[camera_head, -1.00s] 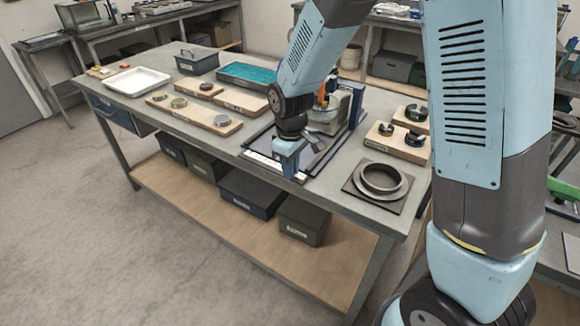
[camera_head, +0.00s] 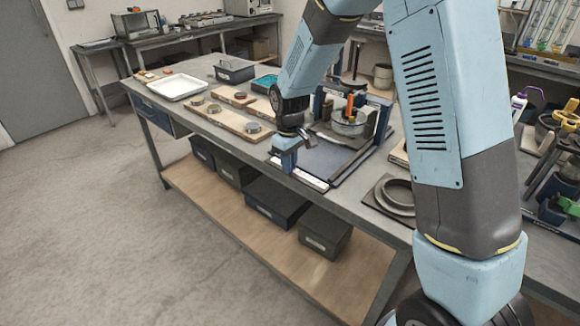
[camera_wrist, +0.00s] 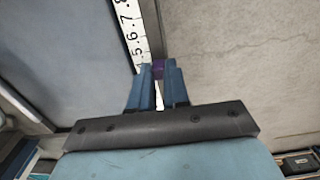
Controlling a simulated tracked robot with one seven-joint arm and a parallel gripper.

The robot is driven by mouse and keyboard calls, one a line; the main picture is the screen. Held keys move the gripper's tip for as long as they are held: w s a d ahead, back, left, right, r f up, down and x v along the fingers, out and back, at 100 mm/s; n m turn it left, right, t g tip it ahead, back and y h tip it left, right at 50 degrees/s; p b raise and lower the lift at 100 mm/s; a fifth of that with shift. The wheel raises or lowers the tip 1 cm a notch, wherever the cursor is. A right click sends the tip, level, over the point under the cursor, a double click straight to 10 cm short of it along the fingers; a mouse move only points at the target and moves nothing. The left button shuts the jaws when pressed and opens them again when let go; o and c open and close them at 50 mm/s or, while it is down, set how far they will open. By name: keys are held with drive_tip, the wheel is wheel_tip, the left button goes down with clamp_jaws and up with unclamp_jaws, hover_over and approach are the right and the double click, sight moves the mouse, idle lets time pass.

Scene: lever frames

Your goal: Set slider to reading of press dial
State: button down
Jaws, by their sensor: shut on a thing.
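My gripper (camera_head: 287,170) is at the front edge of the bench, over the white numbered scale strip (camera_head: 313,182). The scale (camera_wrist: 132,32) runs up beside the knob; the digits 5, 6, 7 and 8 show, with the 5 closest to the knob. The press (camera_head: 349,118), with an orange handle, stands behind the gripper on a dark base. I cannot make out a dial reading on it.
Wooden boards with round weights (camera_head: 228,121) and a white tray (camera_head: 180,87) lie to the left. A dark square plate with a ring (camera_head: 397,194) is at the right. My arm hides part of the bench. Boxes (camera_head: 276,200) stand on the lower shelf.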

drive_tip(key=shift+w+d, duration=0.1)
drive_tip(key=c, duration=1.1)
unclamp_jaws()
drive_tip(key=shift+r, duration=0.2)
wheel_tip(320, 180, up, 13)
drive_tip(key=shift+r, duration=0.2)
